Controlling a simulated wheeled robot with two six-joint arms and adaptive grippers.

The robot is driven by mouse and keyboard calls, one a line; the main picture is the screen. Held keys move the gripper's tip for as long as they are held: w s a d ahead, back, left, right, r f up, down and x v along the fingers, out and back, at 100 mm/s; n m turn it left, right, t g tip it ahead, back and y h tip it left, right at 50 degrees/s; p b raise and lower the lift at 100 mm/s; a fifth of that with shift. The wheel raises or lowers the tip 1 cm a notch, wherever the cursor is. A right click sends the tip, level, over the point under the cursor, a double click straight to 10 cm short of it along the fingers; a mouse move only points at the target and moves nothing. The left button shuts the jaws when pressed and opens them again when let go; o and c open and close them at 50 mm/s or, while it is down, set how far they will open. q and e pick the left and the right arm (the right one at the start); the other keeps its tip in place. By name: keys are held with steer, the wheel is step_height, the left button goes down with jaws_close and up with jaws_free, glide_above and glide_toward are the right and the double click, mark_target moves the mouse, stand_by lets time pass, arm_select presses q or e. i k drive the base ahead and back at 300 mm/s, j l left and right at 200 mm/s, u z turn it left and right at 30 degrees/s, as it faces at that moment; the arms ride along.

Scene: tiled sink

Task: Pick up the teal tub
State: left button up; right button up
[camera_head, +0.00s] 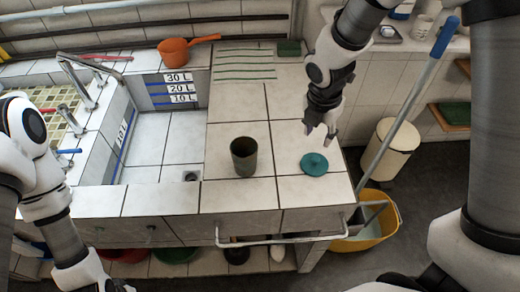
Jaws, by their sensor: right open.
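A small round teal thing (314,164) lies on the tiled counter near its right front corner. It looks low, with a small raised spot on top; I cannot tell whether it is the tub or only a lid. My right gripper (320,133) points down just above and behind it, open and empty, apart from it. A dark grey-green cup (244,157) stands upright on the counter to the left. My left arm comes down at the left to the bottom edge, where its fingers are out of view.
The tiled sink basin (140,135) is left of the cup. An orange pot (175,52) stands behind. A blue-handled mop (405,110) leans in a yellow bucket (375,225) off the counter's right edge. A metal rail (285,241) runs along the front.

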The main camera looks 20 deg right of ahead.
mark_target(243, 150)
steer(key=u, duration=0.95)
steer(key=i+j+z, duration=0.1)
steer(key=j+z, duration=0.65)
steer(key=z, duration=0.25)
steer(key=j+z, duration=0.45)
steer(key=k+l, duration=0.05)
